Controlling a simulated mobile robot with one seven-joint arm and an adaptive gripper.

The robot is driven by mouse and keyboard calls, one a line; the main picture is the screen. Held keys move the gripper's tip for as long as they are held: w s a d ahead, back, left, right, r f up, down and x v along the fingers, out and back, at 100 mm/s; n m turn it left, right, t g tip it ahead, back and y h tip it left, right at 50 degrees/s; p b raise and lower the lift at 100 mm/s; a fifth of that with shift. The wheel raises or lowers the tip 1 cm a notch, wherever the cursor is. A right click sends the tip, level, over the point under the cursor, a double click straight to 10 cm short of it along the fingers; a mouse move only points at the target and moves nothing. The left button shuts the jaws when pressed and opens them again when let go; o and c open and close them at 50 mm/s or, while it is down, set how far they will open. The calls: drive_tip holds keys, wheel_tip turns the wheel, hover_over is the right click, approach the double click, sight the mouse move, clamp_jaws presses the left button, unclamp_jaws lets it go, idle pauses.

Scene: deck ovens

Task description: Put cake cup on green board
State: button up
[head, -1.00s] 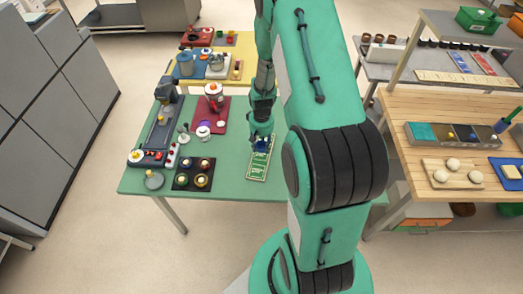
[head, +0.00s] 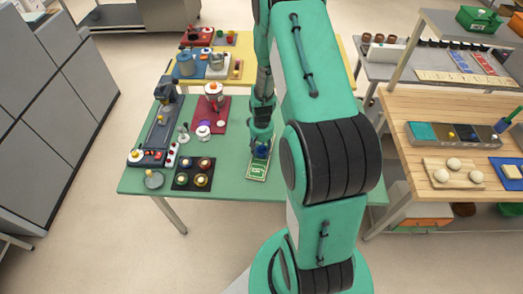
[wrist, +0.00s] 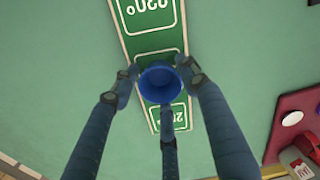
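The cake cup (wrist: 160,84) is blue, and its round open mouth faces the camera in the wrist view. My gripper (wrist: 158,82) has three dark blue fingers set around the cup, with their tips at its sides. The cup is in front of the green board (wrist: 148,18), a narrow strip with pale edges and white-printed green panels. In the head view my gripper (head: 261,146) points down over the middle of the board (head: 257,172), which lies on the green table. The cup's base is hidden, so I cannot tell whether it touches the board.
Left of the board, a dark tray (head: 182,182) holds several small cups. A red mat (head: 222,116) with a red-and-white appliance lies behind it. A wooden table (head: 402,105) stands at the right. Green tabletop around the board is clear.

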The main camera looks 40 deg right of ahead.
drive_tip(key=shift+o, duration=0.5)
drive_tip(key=shift+r, duration=0.1)
drive_tip(key=shift+r, duration=0.45)
wheel_tip(320, 180, up, 11)
drive_tip(key=shift+r+p, duration=0.15)
drive_tip(key=shift+p, duration=0.3)
